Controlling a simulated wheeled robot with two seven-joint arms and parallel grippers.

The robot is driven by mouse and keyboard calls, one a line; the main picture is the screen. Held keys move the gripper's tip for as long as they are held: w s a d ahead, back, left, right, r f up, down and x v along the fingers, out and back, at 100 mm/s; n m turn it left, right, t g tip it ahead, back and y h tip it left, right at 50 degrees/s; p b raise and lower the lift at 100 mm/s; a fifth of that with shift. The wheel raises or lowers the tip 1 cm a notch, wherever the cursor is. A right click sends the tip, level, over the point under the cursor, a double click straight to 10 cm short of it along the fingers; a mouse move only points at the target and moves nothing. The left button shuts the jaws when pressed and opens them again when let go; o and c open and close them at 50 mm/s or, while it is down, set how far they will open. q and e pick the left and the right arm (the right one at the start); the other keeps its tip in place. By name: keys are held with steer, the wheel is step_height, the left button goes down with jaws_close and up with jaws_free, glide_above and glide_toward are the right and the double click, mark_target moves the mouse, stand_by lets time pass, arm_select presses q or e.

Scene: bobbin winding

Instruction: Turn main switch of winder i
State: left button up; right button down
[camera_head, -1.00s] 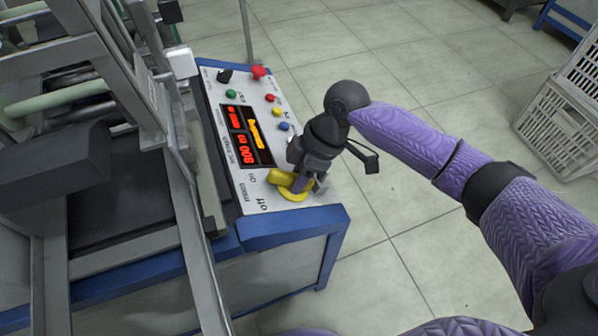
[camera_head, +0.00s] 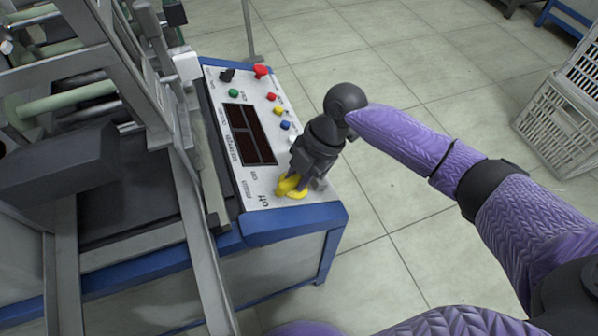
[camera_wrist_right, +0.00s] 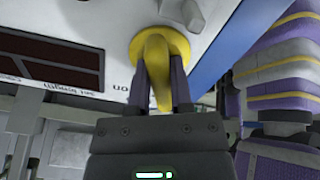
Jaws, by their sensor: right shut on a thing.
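The winder's white control panel (camera_head: 222,84) carries the yellow main switch (camera_head: 287,184) at its near end, by the "off" lettering. My right gripper (camera_head: 299,180) is over the switch and partly hides it. In the right wrist view my right gripper (camera_wrist_right: 163,88) has its two fingers on either side of the yellow switch handle (camera_wrist_right: 156,76), shut on it. The yellow round base shows behind the fingertips. The panel's display (camera_head: 249,134) is dark. My left gripper is not in view.
Coloured buttons, a red knob (camera_head: 261,71) and a black knob (camera_head: 227,75) sit farther up the panel. Metal winder frames stand at the left. A grey crate (camera_head: 557,117) stands on the floor at the right. Open tiled floor lies between.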

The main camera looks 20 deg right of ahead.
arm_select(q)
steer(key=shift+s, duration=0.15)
arm_select(e)
steer(key=shift+n, duration=0.4)
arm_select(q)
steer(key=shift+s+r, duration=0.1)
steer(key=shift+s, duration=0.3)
arm_select(e)
steer(key=c, duration=0.5)
jaws_free()
steer(key=shift+c, duration=0.2)
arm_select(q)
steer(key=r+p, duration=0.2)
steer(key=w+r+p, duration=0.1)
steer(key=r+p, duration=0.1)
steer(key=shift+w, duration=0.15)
arm_select(e)
steer(key=v, duration=1)
